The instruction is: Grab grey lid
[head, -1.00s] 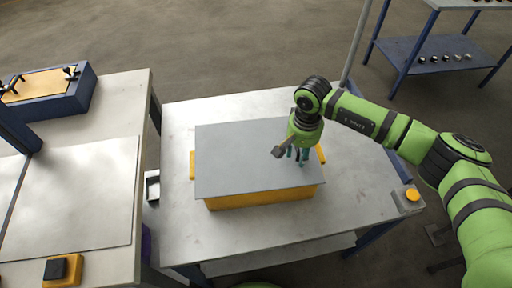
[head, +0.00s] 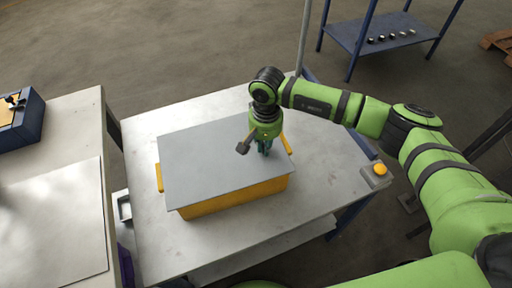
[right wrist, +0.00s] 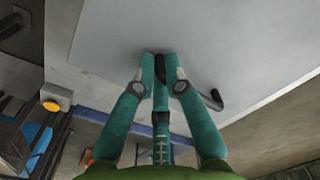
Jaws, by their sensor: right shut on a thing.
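The grey lid (head: 205,160) is a flat rectangular plate lying on top of a yellow box (head: 235,200) on the metal table. The lid also fills much of the right wrist view (right wrist: 225,35). My right gripper (head: 265,150) points down at the lid's right part. In the right wrist view its teal fingers (right wrist: 161,62) are shut on a small dark handle (right wrist: 162,72) at the lid. The handle is mostly hidden by the fingers. My left gripper is not in view.
The metal table (head: 320,180) has free room around the box. A yellow button (head: 380,169) sits at its right corner. A second table (head: 50,210) stands at the left. A blue shelf (head: 385,35) with several small round parts stands at the back.

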